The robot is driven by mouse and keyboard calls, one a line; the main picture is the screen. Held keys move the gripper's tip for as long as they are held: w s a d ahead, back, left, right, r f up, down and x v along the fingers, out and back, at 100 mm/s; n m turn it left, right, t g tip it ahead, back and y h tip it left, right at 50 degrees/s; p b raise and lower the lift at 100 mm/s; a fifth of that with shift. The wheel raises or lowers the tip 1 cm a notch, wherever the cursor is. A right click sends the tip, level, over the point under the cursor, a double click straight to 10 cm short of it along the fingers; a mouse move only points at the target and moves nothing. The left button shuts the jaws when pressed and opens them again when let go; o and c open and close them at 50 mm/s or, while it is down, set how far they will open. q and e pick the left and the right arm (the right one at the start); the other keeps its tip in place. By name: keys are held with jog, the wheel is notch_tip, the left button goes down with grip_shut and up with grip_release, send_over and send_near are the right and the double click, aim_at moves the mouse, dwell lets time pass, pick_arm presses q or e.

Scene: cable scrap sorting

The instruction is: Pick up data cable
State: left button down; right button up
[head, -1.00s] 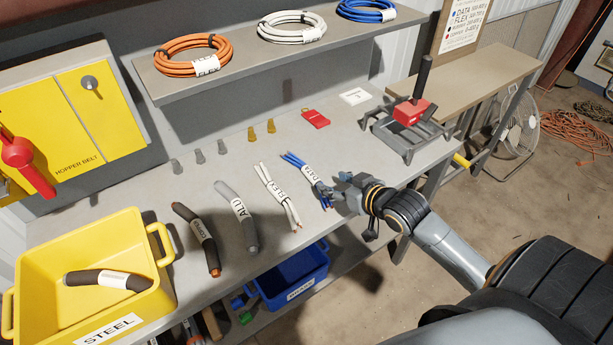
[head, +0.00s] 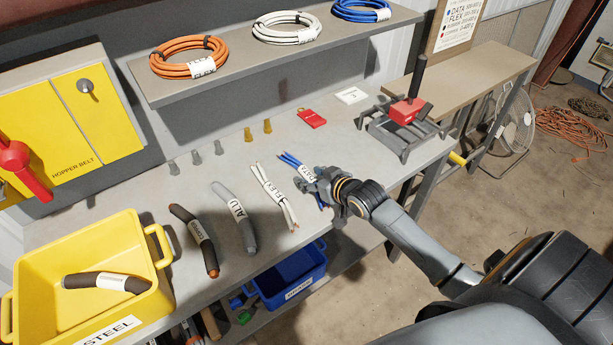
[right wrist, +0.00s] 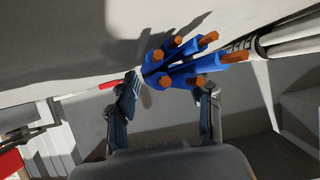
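The data cable (head: 290,161) is a short bundle of blue strands with a white DATA label, lying on the grey bench right of the FLEX bundle. My right gripper (head: 318,184) is at its labelled middle and hides part of it. In the right wrist view, the blue cable's copper ends (right wrist: 190,55) point towards the camera. The two fingers of the right gripper (right wrist: 172,86) are spread apart, with the cable between and just beyond their tips. I cannot tell whether they touch it. My left gripper is not in view.
The white FLEX bundle (head: 273,196) lies close left of the data cable. The ALU cable (head: 234,216) and a dark copper cable (head: 194,240) lie further left. The yellow STEEL bin (head: 150,232) stands at lower left. A grey fixture (head: 385,128) stands at the right end.

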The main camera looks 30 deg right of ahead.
grip_shut()
jog(key=shift+r, duration=0.1)
